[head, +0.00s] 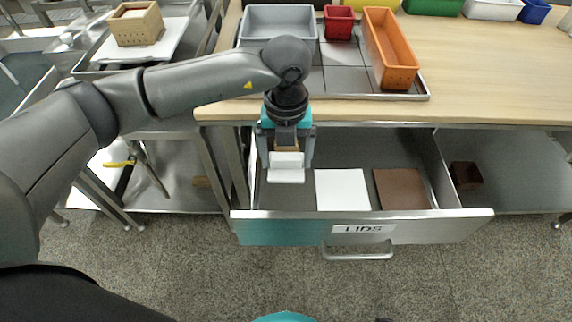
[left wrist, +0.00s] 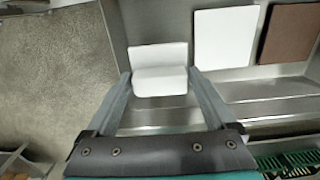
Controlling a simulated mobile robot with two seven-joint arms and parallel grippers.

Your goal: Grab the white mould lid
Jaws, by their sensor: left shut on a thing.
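My left gripper (head: 286,164) points down into the open drawer (head: 280,215) labelled LIDS. It is shut on a small white mould lid (head: 286,174), held between its two fingertips. In the left wrist view the white lid (left wrist: 160,82) sits between the fingertips and shows an upper and a lower face with an edge between them. I cannot tell whether it touches the drawer floor. A flat white square plate (head: 342,190) and a brown one (head: 401,189) lie to its right in the drawer. My right gripper is not in view.
The wooden worktop (head: 490,70) lies above the drawer. A tray (head: 350,97) there holds a grey bin (head: 278,20), a red bin (head: 338,22) and an orange bin (head: 390,48). A brown box (head: 466,175) stands on the shelf at right. A metal cart stands at left.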

